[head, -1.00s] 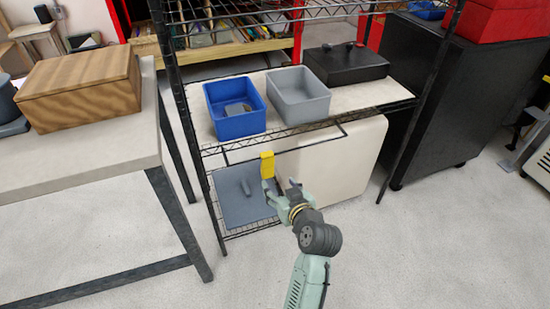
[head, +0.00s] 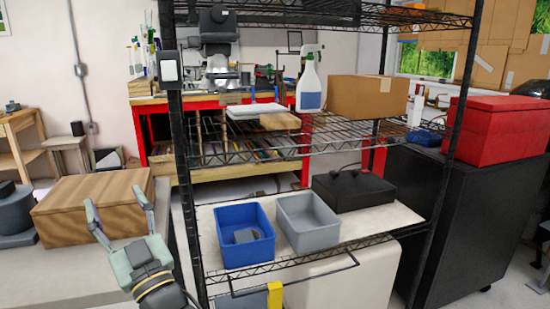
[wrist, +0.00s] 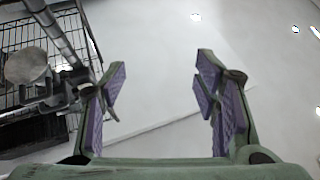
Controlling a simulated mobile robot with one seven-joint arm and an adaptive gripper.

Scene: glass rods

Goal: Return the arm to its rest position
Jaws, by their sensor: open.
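My gripper (head: 117,222) is in the lower left of the head view, pointing up, with its two fingers spread wide and nothing between them. It appears in front of the near table and the wooden box, left of the shelf's front post. In the wrist view my gripper (wrist: 163,115) shows two fingers with purple pads, apart and empty, against a pale wall or ceiling. Most of my arm is below the head view's edge.
The wire shelf (head: 330,148) stands right of my gripper, holding a blue bin (head: 232,253), a grey bin (head: 322,238) and a black case (head: 353,190). A wooden box (head: 65,208) sits on the left table (head: 60,262). A yellow piece (head: 275,294) shows at the bottom.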

